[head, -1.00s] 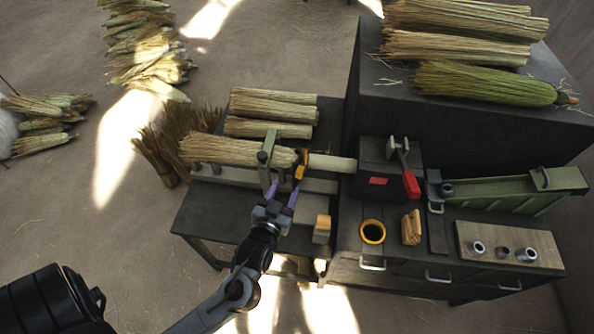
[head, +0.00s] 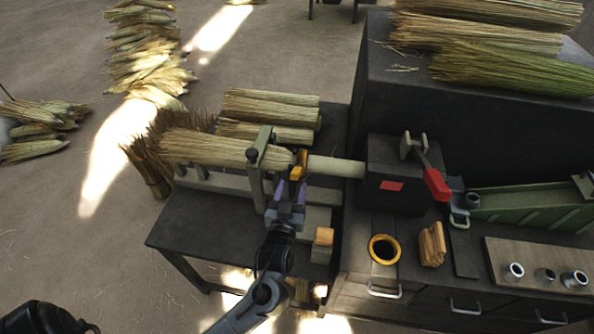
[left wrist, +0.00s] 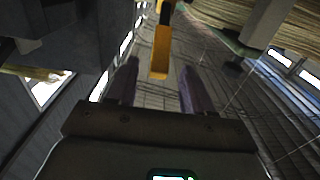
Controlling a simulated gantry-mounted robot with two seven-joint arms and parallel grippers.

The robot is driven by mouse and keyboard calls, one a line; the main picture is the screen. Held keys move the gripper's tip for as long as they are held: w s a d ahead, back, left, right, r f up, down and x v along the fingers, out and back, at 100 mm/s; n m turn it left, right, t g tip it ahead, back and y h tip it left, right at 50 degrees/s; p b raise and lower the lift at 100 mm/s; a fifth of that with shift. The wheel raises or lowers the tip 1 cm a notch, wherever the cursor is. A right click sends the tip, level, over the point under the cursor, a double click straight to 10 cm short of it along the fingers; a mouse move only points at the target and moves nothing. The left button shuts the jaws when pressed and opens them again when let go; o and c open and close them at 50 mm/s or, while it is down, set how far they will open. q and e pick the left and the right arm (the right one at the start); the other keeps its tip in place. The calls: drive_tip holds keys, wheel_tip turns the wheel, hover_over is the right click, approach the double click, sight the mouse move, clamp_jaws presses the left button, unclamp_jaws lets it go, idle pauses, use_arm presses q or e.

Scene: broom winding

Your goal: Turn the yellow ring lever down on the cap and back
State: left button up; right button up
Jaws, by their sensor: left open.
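The yellow lever (head: 297,172) hangs from a dark ring at the right end of the bound broom bundle (head: 222,149), where the pale handle (head: 336,167) comes out. My left gripper (head: 291,188) is open just below and in front of the lever, with purple fingers pointing up at it. In the left wrist view the lever (left wrist: 160,52) lies between the two spread fingertips, with a gap on each side. The ring is partly hidden. My right gripper is not in view.
A green clamp post (head: 260,158) stands close left of the gripper. A wooden block (head: 324,236) sits to its right. The dark machine box (head: 400,178) with a red-handled lever (head: 436,184) holds the handle's right end. More straw bundles (head: 270,105) lie behind.

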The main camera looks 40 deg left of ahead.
sight(297, 169)
use_arm(q)
drive_tip(key=x, duration=0.8)
drive_tip(key=shift+b, duration=0.4)
clamp_jaws()
